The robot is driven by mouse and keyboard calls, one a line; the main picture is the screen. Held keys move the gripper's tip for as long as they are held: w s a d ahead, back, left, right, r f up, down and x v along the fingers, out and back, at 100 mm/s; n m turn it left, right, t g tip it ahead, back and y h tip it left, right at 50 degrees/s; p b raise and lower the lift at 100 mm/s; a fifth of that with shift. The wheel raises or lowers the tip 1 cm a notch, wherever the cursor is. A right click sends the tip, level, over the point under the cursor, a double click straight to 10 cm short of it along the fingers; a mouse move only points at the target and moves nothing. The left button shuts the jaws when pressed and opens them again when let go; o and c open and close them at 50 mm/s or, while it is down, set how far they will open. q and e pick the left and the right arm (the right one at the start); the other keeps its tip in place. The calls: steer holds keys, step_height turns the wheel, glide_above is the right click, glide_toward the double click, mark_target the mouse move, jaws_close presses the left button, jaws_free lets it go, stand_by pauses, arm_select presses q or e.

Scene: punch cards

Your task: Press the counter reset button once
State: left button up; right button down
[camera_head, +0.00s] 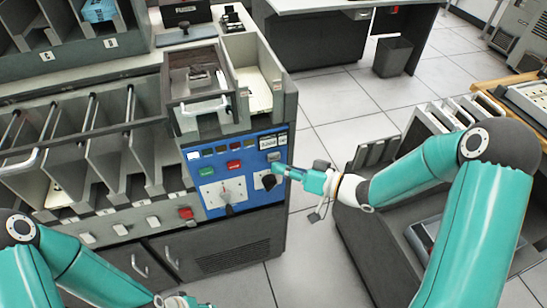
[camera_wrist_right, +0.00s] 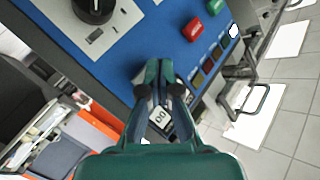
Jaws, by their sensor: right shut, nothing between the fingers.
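The blue control panel (camera_head: 240,175) is on the front of the grey machine. Its counter display (camera_head: 268,142) is at the upper right, and a small grey button (camera_head: 274,156) shows just below it. My right gripper (camera_head: 277,168) is shut and empty, its tips close to the panel just below that button; I cannot tell whether they touch. In the right wrist view the shut fingers (camera_wrist_right: 158,70) point at the blue panel, and part of the counter (camera_wrist_right: 160,117) shows between them. Any button behind the fingertips there is hidden. My left gripper (camera_head: 184,302) is partly visible at the bottom edge.
A green button (camera_head: 206,171), red button (camera_head: 234,165), dial (camera_head: 225,193) and black knob (camera_head: 269,181) share the panel. A card tray (camera_head: 258,90) is above. Sorting slots stand left. A dark rack (camera_head: 375,155) stands right, with open floor between.

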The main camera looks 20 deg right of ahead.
steer(key=shift+w, duration=0.35)
steer(key=shift+w, duration=0.5)
stand_by(0.7)
steer(key=shift+s, duration=0.9)
steer(key=s, duration=0.5)
steer(key=shift+d+r, duration=0.1)
stand_by(0.4)
stand_by(0.6)
